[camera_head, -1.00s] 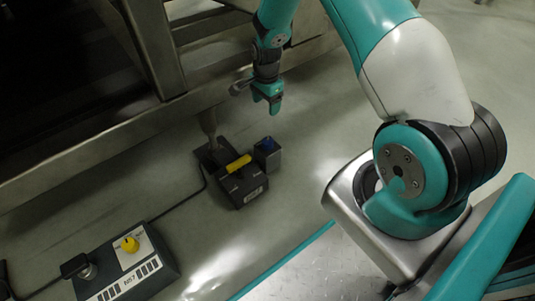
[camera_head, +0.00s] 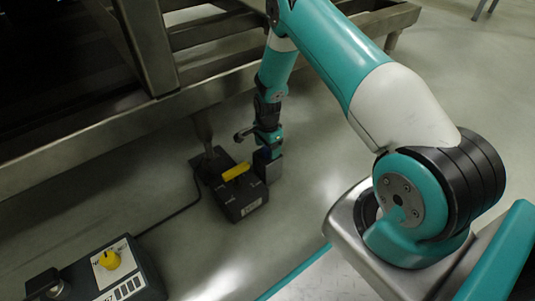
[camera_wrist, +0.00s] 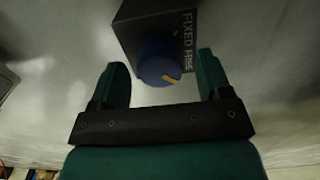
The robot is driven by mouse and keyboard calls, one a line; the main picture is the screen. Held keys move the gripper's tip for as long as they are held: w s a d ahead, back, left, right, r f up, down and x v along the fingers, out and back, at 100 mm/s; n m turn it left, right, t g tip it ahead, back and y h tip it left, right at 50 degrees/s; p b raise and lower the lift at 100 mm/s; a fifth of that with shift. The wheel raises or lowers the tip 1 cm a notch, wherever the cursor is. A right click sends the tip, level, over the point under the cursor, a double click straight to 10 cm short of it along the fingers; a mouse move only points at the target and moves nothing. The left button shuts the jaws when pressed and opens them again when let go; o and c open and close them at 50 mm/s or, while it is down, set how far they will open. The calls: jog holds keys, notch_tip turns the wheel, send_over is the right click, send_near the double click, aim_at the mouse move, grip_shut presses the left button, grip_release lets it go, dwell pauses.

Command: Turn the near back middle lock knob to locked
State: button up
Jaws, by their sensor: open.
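A round blue knob (camera_wrist: 158,58) with an orange pointer mark sits on a small dark box (camera_wrist: 185,22) in the wrist view. The box carries the words FIXED and FREE; the mark points to the lower right in the picture. My gripper (camera_wrist: 161,70) is open, with one finger on each side of the knob in the picture; I cannot tell whether they touch it. In the head view my gripper (camera_head: 266,148) is right above the small box (camera_head: 270,171) and hides the knob. A black box with a yellow bar handle (camera_head: 236,172) stands just left.
A metal frame (camera_head: 150,112) runs behind. The pale floor (camera_head: 330,140) to the right is clear.

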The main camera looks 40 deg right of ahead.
jog(key=shift+f, duration=0.55)
jog(key=c, duration=0.9)
jog(key=shift+c, duration=0.2)
